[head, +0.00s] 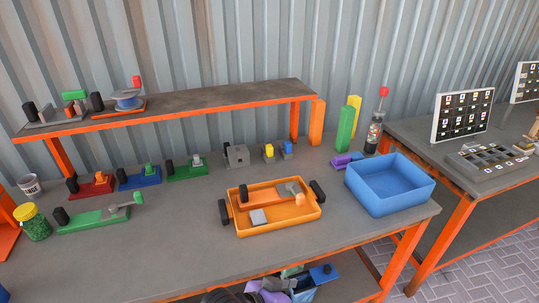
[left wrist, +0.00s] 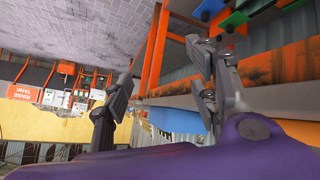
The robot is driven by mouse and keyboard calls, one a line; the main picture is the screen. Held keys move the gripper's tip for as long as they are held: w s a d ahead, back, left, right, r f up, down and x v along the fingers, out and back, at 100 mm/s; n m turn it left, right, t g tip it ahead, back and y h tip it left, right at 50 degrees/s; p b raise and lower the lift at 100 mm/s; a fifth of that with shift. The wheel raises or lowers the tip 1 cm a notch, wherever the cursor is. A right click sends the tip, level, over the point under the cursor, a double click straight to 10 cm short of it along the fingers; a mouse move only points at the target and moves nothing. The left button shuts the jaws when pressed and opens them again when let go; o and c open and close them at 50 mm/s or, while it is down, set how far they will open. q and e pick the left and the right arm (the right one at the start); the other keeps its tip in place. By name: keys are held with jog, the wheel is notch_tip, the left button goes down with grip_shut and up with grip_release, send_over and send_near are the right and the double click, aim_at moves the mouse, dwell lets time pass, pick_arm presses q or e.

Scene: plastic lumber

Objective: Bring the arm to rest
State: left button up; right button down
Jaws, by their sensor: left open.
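My left gripper (left wrist: 160,65) shows in the left wrist view. Its two dark grey fingers stand wide apart with nothing between them. A purple rounded surface fills the bottom of that view, below the fingers. An orange table frame (left wrist: 154,55) and paved floor show beyond the fingers; the view is tilted. In the head view I cannot make out either gripper for certain. My right gripper is in neither view.
The workbench (head: 150,255) holds an orange tray (head: 275,228) with parts, an empty blue bin (head: 390,184) and several coloured blocks. A raised shelf (head: 200,101) runs along its back. Mixed purple, grey and blue items lie below the front edge. Another table (head: 460,177) stands right.

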pick_arm(q)
jog(key=s+a+f+n+t+y, duration=0.1)
jog(key=s+a+f+n+y, duration=0.1)
jog(key=s+a+f, duration=0.2)
jog(key=s+a+f+n+t+y, duration=0.1)
jog(key=s+a+f+n+y, duration=0.1)
jog(key=s+a, duration=0.6)
jog(key=s+a+f+n+t+y, duration=0.1)
jog(key=s+a+f, duration=0.5)
jog(key=a, duration=0.7)
jog(key=f+n+y, duration=0.1)
jog(key=y, duration=0.1)
jog(key=shift+a+n+t+y, duration=0.3)
jog(key=shift+n+y, duration=0.1)
